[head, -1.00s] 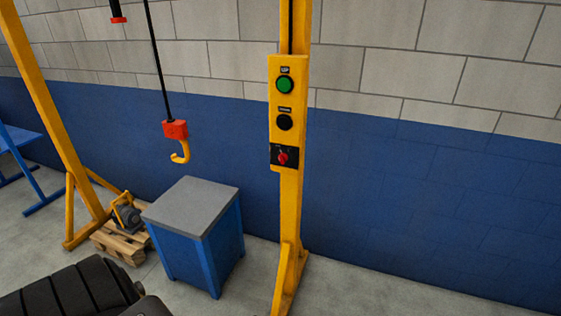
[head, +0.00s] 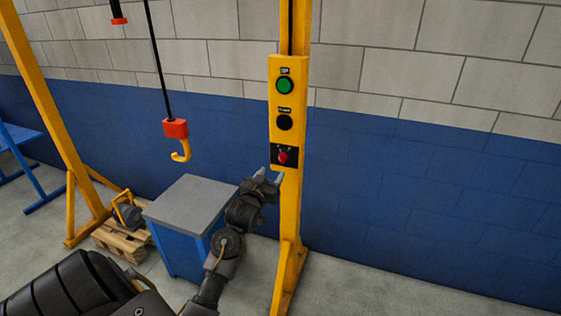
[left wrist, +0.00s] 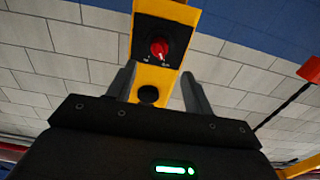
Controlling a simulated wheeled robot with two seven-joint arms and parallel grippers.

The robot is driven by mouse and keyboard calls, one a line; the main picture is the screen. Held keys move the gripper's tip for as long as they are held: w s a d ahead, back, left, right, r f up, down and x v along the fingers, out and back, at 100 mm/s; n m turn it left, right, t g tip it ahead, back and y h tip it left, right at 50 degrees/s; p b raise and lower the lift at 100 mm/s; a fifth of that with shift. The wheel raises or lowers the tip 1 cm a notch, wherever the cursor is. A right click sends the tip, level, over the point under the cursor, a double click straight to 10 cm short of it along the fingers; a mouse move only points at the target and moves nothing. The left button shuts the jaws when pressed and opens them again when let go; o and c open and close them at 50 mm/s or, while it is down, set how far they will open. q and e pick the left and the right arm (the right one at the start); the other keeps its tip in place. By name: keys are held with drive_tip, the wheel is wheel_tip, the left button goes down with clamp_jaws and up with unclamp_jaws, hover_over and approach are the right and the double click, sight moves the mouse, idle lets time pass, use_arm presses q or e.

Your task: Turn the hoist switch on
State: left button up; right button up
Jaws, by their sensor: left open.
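The hoist switch is a red rotary knob (head: 283,157) on a black plate at the bottom of the yellow control panel (head: 275,104). Above it are a green button (head: 285,85) and a black button (head: 285,122). In the left wrist view the red knob (left wrist: 159,48) lies beyond the fingertips, between small labels too blurred to read surely. My left gripper (head: 270,175) is open and empty, just below and left of the knob, apart from it. Its two fingers also show in the left wrist view (left wrist: 155,82), spread either side of the panel. My right gripper is not in view.
A red hoist block with yellow hook (head: 176,130) hangs on a cable left of the panel. A pallet (head: 120,242) bearing a motor is further left. The floor right of the post is clear.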

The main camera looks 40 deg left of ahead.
sight(281, 161)
use_arm(q)
drive_tip(key=p+x, duration=0.2)
drive_tip(key=x, duration=0.7)
drive_tip(key=shift+w, duration=0.15)
drive_tip(key=c, duration=1)
